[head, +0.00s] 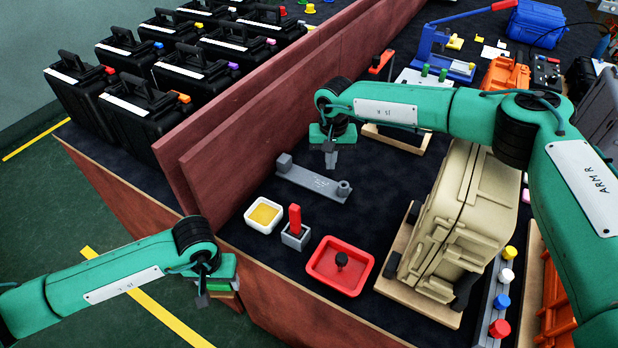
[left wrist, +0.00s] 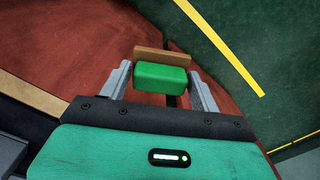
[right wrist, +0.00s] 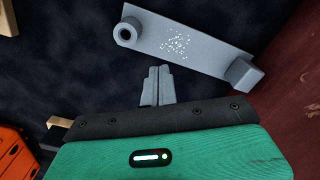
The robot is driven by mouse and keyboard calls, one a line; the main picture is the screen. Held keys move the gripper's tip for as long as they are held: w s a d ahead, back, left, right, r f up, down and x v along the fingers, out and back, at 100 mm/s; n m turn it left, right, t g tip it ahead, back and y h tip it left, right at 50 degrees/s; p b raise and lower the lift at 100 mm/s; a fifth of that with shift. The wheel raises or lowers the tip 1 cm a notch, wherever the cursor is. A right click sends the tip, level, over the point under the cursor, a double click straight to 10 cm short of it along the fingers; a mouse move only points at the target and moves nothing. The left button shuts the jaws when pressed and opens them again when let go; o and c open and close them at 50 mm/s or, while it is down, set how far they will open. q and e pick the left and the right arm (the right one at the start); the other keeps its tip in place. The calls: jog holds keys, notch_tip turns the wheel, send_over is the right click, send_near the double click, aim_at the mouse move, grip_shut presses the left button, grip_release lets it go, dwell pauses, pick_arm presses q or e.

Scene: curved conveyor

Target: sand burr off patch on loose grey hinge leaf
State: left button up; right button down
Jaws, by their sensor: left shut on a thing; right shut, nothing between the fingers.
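The grey hinge leaf (head: 300,177) lies on the dark table top, a square block at one end and a round barrel at the other. It also shows in the right wrist view (right wrist: 150,31). A patch of white specks (right wrist: 177,43) marks its middle. My right gripper (head: 331,160) is shut and empty, its tips close to the leaf's edge; I cannot tell their height. My left gripper (left wrist: 162,82) is shut on a green sanding block (left wrist: 160,77) with a brown face. It is off the table's near left edge; in the head view the block is partly hidden.
A yellow-filled white dish (head: 264,214), a grey holder with a red handle (head: 295,220) and a red tray (head: 324,262) stand near the leaf. A beige case (head: 470,200) stands right. A dark red wall (head: 230,150) separates the black cases.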

aim_at(222, 292)
pick_arm(q)
jog(key=shift+f+b, duration=0.45)
jog(key=shift+f, duration=0.05)
pick_arm(e)
jog(key=shift+f, duration=0.6)
pick_arm(q)
jog(key=shift+f, duration=0.15)
pick_arm(e)
jog(key=shift+f, duration=0.2)
